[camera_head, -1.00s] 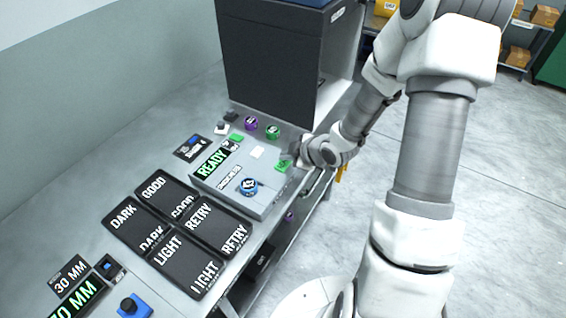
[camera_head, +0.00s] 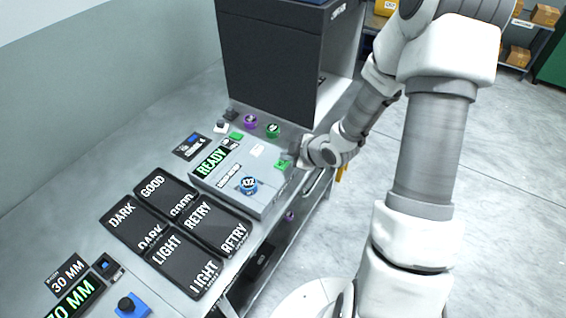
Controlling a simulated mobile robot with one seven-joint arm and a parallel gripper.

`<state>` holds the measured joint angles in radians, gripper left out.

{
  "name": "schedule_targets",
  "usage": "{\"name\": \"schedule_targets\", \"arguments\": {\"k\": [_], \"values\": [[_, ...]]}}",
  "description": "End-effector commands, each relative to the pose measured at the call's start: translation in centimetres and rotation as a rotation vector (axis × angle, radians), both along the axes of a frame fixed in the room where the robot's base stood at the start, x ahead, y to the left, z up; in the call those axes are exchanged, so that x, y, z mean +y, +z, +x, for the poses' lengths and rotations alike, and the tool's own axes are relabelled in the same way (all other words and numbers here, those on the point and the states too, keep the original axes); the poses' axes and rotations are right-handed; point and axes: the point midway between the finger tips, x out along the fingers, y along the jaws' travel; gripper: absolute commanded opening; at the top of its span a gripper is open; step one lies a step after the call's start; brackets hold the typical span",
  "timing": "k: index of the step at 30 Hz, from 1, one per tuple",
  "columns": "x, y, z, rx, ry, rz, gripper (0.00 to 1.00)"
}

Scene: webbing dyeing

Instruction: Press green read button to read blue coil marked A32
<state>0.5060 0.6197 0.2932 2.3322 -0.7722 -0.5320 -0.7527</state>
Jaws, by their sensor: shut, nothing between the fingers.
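The blue coil (camera_head: 249,185) sits on the front part of the grey reader box (camera_head: 231,200); its top label is too small to read surely. The box's display (camera_head: 211,162) shows READY in green. The green button (camera_head: 282,165) is at the box's right end. I cannot tell whether the fingertips touch the button.
A purple coil (camera_head: 250,121) and a green coil (camera_head: 273,130) stand behind the reader. Black trays marked GOOD, DARK, RETRY and LIGHT (camera_head: 184,262) lie in front left. A dark cabinet (camera_head: 268,70) stands at the back. A blue button (camera_head: 132,305) is at the near left.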

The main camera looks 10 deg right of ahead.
Motion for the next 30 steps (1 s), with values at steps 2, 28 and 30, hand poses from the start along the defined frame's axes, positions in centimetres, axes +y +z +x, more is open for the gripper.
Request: {"name": "schedule_targets", "arguments": {"k": [2, 28, 30], "values": [[0.0, -0.02, 0.0, 0.0, 0.0, 0.0, 0.0], [0.02, -0.7, 0.0, 0.0, 0.001, -0.001, 0.0], [0.02, -0.78, 0.0, 0.0, 0.001, -0.001, 0.0]]}}
